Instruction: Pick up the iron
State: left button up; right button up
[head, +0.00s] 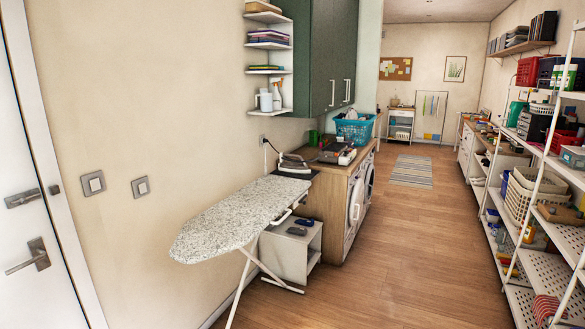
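The iron (294,161) is small in the head view, left of the middle. It appears to rest at the far end of the ironing board (235,213), by the wall, and a dark cord runs up from it to a wall socket. The board has a speckled pale cover and stands along the left wall on thin white legs. Neither of my grippers shows in the view.
A wooden counter (325,172) over washing machines stands beyond the board, with a blue basket (354,130) on it. A low white cabinet (291,248) stands under the board. Loaded shelving (525,255) lines the right side. The wooden floor (400,235) between is clear.

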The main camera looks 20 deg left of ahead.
aim_at(291, 167)
jog(key=i, duration=2.1)
jog(key=i+u, duration=0.1)
jog(key=i, duration=0.7)
jog(key=i+l+u, duration=0.1)
jog(key=i, duration=0.75)
jog(key=i+l+u, duration=0.1)
jog(key=i+u, duration=0.3)
jog(key=i+l+u, duration=0.25)
jog(key=u, duration=0.15)
jog(key=i+l+u, duration=0.5)
jog(key=u, duration=0.25)
jog(key=i+l+u, duration=0.1)
jog(key=l+u, duration=0.15)
jog(key=u, duration=0.15)
jog(key=i+l+u, duration=0.1)
jog(key=l+u, duration=0.15)
jog(key=u, duration=0.2)
